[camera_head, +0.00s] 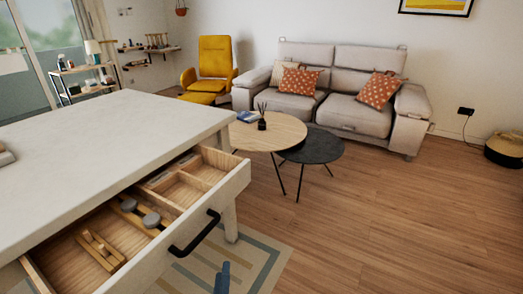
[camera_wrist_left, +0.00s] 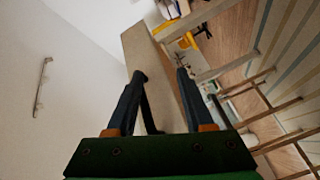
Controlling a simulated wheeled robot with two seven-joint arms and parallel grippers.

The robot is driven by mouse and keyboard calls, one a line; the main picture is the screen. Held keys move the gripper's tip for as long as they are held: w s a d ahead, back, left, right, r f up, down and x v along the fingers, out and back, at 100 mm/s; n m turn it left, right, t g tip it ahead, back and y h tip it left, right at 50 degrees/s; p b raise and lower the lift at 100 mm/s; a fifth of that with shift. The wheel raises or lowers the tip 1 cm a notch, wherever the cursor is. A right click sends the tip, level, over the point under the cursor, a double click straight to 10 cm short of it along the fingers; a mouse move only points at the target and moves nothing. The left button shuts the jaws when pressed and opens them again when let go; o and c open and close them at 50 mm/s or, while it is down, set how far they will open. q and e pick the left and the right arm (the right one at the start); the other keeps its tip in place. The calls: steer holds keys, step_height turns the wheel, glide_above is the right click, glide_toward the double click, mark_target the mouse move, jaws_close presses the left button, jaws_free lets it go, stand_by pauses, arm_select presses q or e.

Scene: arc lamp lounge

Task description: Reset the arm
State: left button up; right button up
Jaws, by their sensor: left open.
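My left gripper (camera_head: 222,278) shows only as a blue fingertip at the bottom edge of the head view, below and to the right of the drawer's black handle (camera_head: 195,235). In the left wrist view its two dark fingers (camera_wrist_left: 160,75) stand apart, and I see nothing gripped. A dark curved bar, probably the handle, shows between them; I cannot tell whether they touch it. My right gripper is not in view.
The pale table (camera_head: 110,135) has an open drawer (camera_head: 235,185) holding wooden pieces (camera_head: 100,250) and grey round-ended items (camera_head: 151,219). A round wooden coffee table (camera_head: 275,130), a black one (camera_head: 318,150) and a sofa (camera_head: 345,85) stand behind.

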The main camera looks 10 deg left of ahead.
arm_select(q)
steer(key=s+d+f+m+g+h+p, duration=0.1)
steer(key=s+d+f+m+g+h, duration=0.15)
steer(key=s+f+m, duration=0.35)
steer(key=s+d+f+m+g+h+p, duration=0.1)
steer(key=s+f+m+g+h+p, duration=0.2)
steer(key=f, duration=0.5)
steer(key=s+a+f+m+g+y, duration=0.1)
steer(key=s+a+f+m+g, duration=0.1)
steer(key=s, duration=0.6)
steer(key=s+a+f+m+g+p, duration=0.1)
steer(key=s+a+f+m+g, duration=0.2)
steer(key=s+f+g, duration=0.2)
steer(key=s+a+f+m+g+y, duration=0.1)
steer(key=s+a+f+m+g, duration=0.2)
steer(key=s, duration=0.8)
steer(key=shift+f+g+y, duration=0.35)
steer(key=shift+f+g, duration=0.05)
steer(key=shift+g, duration=0.05)
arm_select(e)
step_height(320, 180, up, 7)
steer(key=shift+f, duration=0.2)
arm_select(q)
steer(key=shift+w, duration=0.1)
steer(key=shift+a, duration=0.1)
